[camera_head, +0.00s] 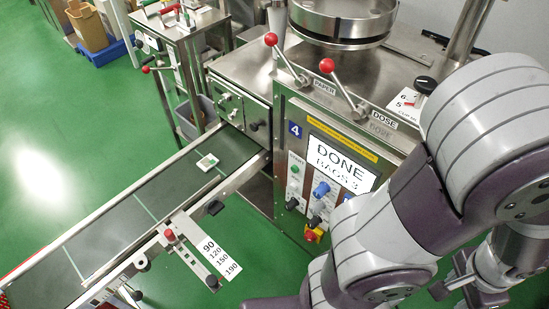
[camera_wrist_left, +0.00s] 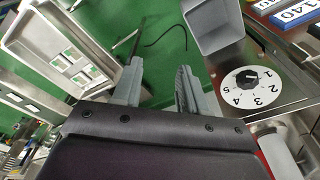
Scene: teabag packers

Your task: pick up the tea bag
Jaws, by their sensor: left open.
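My left gripper (camera_wrist_left: 160,82) shows only in the left wrist view. Its two grey fingers are apart with nothing between them, over green floor. No tea bag is visible in that view. My purple-grey arm fills the right of the head view. A dark jaw-like part (camera_head: 465,284) shows low at the right, partly hidden; I cannot tell whether it is a gripper or its state.
The packing machine (camera_head: 258,80) stands beside the belt, its screen (camera_head: 341,164) reading DONE. Red-knobbed levers (camera_head: 327,66) stick up from it. A stop bar with numbers (camera_head: 207,245) borders the belt. In the wrist view are a grey bin (camera_wrist_left: 217,28) and a numbered dial (camera_wrist_left: 250,88).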

